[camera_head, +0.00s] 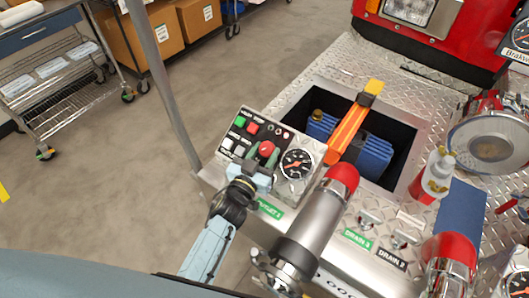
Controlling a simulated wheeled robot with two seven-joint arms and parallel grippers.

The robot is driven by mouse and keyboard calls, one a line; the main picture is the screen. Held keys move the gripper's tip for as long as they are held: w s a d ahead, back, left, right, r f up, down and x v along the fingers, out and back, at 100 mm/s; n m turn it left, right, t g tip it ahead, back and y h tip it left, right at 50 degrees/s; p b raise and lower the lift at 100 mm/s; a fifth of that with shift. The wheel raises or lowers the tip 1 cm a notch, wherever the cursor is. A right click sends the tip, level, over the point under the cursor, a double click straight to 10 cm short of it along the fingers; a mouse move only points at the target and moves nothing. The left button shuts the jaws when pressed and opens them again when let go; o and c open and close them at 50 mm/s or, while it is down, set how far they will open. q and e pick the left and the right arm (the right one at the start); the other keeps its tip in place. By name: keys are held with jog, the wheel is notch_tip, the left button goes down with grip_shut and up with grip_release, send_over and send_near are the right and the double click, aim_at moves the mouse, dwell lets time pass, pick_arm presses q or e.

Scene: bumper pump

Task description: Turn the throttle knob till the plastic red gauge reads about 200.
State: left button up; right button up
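The silver control panel (240,148) sits at the left front corner of the diamond-plate bumper. A red knob (267,148) rises from its right half, beside a round black-faced gauge (296,163) with an orange needle. The dial numbers are too small to read. My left gripper (263,166) comes in from the lower left and is right at the red knob. Its fingers hide the knob's lower part, and I cannot tell whether they are closed on it. My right gripper is not in view.
A large silver pipe fitting with a red cap (342,178) stands just right of the gauge. An orange strap (352,125) crosses the recess holding blue hose. A white bottle (434,176) stands farther right. A metal rail (160,70) rises to the left, with open floor beyond.

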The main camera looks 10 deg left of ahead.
pick_arm(q)
jog(key=shift+c, duration=1)
jog(key=shift+h, duration=0.3)
